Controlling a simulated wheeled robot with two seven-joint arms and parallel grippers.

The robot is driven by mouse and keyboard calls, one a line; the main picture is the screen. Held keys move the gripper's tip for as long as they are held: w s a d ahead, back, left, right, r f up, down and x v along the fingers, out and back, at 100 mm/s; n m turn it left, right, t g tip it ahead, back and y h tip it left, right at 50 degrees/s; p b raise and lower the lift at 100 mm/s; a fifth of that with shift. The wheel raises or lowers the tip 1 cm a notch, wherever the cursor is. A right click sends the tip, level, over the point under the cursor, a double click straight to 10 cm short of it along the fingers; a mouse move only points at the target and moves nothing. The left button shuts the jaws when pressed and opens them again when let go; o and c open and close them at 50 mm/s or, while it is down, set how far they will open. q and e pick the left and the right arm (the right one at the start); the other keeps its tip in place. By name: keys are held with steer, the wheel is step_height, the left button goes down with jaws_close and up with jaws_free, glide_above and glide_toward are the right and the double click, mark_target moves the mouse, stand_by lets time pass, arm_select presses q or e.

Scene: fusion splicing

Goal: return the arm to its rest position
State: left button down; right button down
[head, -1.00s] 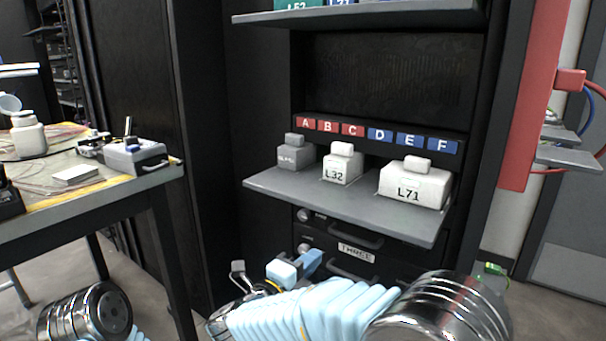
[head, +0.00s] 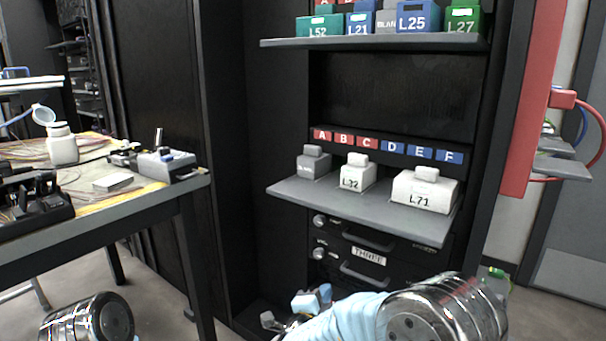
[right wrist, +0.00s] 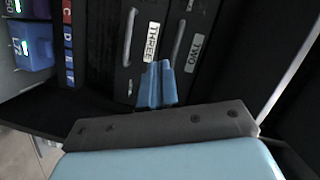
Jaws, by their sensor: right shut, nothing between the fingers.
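My right arm comes in at the bottom of the head view, with a light blue sleeve and a chrome joint. Its gripper (head: 312,300) is low in front of the black drawers, below the grey shelf. In the right wrist view the blue fingers of this gripper (right wrist: 157,84) are together and hold nothing. They appear in front of the drawers labelled THREE and TWO; I cannot tell whether they touch. Of my left arm only a chrome part shows at the lower left of the head view; its gripper is out of view.
The grey shelf (head: 400,212) holds a grey block (head: 313,163), a white L32 block (head: 355,177) and a white L71 block (head: 424,192). An upper shelf (head: 375,41) holds coloured boxes. A workbench (head: 150,202) stands at left. A red post (head: 535,100) stands at right.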

steer(key=s+d+f+n+g+y+p, duration=0.3)
steer(key=s+f+n+g, duration=0.15)
steer(key=f, duration=0.55)
steer(key=s+d+f+n+g+y+p, duration=0.2)
steer(key=s+d+f+n+g+y, duration=0.25)
steer(key=f, duration=0.65)
steer(key=s+f+n+g+y+p, duration=0.1)
steer(key=s+f+n+g, duration=0.1)
steer(key=s, duration=0.7)
steer(key=s+f+n+g+y+p, duration=0.1)
steer(key=s+n, duration=0.4)
steer(key=s, duration=0.5)
step_height(320, 180, down, 3)
steer(key=shift+s+a+r+g+y, duration=0.25)
steer(key=shift+g+y, duration=0.2)
steer(key=shift+g, duration=0.75)
